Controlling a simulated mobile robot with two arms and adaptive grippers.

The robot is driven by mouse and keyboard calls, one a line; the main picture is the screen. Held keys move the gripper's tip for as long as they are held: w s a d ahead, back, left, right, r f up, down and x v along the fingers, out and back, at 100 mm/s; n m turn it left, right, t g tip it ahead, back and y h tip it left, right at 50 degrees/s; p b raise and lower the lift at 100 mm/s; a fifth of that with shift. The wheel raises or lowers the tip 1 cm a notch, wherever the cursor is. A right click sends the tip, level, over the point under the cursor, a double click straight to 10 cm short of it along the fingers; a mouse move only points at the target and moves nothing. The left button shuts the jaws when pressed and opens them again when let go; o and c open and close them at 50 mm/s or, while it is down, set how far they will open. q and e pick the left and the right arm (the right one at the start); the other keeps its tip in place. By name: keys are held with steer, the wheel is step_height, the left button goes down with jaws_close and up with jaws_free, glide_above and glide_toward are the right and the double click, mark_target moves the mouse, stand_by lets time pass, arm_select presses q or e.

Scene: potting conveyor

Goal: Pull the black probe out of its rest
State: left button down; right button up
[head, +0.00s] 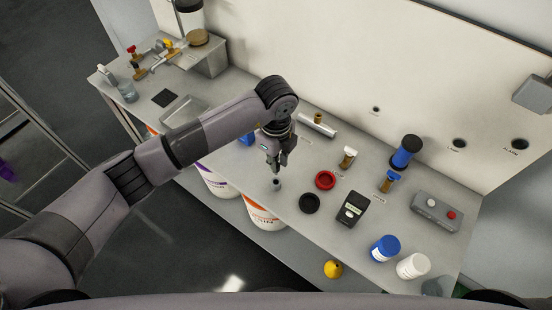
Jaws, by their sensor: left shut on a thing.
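My left gripper (273,166) points down over the front part of the bench, its fingers shut on what looks like the black probe. The probe is mostly hidden by the fingers and too small to make out clearly. A small grey cylindrical rest (276,185) with a dark top stands on the bench just below the fingertips. I cannot tell whether the probe's lower end is still inside it. My right gripper is not in view.
A red ring (325,180), a black ring (309,203) and a black handheld meter (352,207) lie right of the gripper. Blue (385,248) and white (413,266) jars stand farther right. White buckets (263,216) sit below the bench's front edge.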

arm_select(q)
steer(key=shift+r, duration=0.2)
steer(key=shift+r+p, duration=2.4)
steer(key=shift+r, duration=0.9)
